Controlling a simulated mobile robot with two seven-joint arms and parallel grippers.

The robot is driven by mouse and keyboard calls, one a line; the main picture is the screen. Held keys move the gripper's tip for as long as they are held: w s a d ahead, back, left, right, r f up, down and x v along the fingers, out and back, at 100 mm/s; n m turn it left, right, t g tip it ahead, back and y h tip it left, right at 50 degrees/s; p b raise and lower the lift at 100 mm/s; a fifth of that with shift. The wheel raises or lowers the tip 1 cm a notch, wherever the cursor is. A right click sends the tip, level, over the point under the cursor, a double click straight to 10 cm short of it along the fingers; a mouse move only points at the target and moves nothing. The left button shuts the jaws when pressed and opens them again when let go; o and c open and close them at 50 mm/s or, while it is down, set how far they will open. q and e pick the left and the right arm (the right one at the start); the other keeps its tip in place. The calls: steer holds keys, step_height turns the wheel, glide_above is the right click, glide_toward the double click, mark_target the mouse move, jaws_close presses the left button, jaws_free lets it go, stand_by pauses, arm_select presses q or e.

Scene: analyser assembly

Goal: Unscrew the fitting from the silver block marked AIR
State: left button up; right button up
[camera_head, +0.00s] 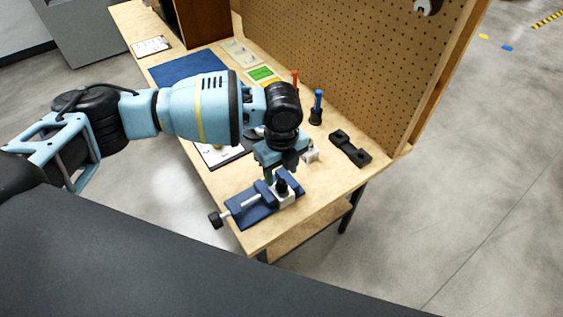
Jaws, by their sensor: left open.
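A blue vise (246,208) with a black-knobbed screw sits at the near end of the wooden workbench. A small silver-white block (289,198) sits in its jaws, with a dark fitting (282,187) standing on top. My left gripper (282,176) points down right over the fitting, with its fingers open. I cannot tell whether the fingers touch the fitting, as they overlap it in this view. Another small pale block (311,155) stands just behind the gripper. No AIR marking is readable on either block. My right gripper is not in view.
A black holder (349,149) lies at the bench's right side. A blue-handled tool (317,108) and a red-handled tool (295,82) stand by the pegboard (335,60). A clipboard (222,153) lies partly under my left arm. The bench's right front corner is bare.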

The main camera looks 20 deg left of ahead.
mark_target(281, 182)
arm_select(q)
steer(key=shift+f, duration=2.55)
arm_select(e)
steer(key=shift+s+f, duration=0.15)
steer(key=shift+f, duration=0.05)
arm_select(q)
steer(key=c, duration=1.1)
steer(key=shift+o, duration=0.2)
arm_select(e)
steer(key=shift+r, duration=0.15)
arm_select(q)
steer(key=shift+r, duration=0.1)
steer(key=shift+r+p, duration=0.5)
steer(key=shift+r, duration=0.8)
steer(key=shift+r+p, duration=0.45)
steer(key=shift+r, duration=0.7)
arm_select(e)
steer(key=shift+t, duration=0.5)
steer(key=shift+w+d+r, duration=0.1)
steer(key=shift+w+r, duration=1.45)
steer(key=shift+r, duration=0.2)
